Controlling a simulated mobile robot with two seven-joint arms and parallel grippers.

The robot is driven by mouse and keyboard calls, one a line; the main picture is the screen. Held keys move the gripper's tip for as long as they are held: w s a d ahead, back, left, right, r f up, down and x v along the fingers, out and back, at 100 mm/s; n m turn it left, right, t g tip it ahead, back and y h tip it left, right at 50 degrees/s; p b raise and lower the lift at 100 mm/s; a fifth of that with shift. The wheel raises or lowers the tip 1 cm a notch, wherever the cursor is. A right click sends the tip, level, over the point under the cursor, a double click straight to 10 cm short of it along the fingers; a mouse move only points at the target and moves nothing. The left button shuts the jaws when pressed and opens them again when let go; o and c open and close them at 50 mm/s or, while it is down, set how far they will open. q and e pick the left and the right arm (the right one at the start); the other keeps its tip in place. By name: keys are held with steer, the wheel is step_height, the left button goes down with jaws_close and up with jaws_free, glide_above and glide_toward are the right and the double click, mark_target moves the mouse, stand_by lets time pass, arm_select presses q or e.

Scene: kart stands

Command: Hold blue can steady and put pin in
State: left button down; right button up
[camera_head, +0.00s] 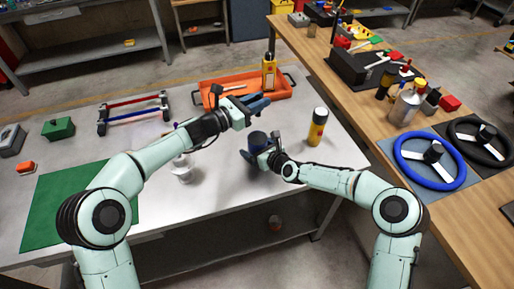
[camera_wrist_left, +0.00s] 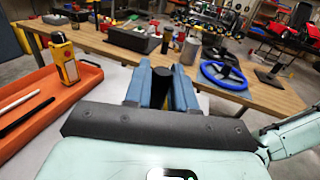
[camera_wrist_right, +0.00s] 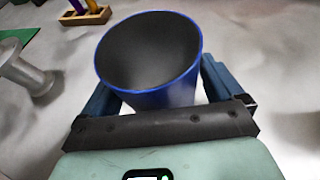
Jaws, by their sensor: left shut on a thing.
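The blue can (camera_head: 257,139) is a dark, open-topped cup with a blue rim on the pale table. In the right wrist view the can (camera_wrist_right: 152,92) shows an empty inside. My right gripper (camera_head: 263,152) has its fingers on either side of the can, close to its wall; I cannot tell if both press on it. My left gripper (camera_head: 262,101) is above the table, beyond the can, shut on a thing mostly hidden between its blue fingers. I cannot make out the pin clearly. The left fingers (camera_wrist_left: 165,85) also show in their wrist view.
An orange tray (camera_head: 215,91) with a yellow device (camera_head: 269,70) lies behind. A silver spool-like part (camera_head: 182,169) is at left. The green mat (camera_head: 55,200) is clear at left.

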mark_target(257, 133)
steer(key=c, duration=0.8)
arm_select(q)
steer(key=shift+f, duration=6.5)
steer(key=c, duration=0.8)
jaws_free()
steer(key=shift+c, duration=0.2)
steer(key=v, duration=1.2)
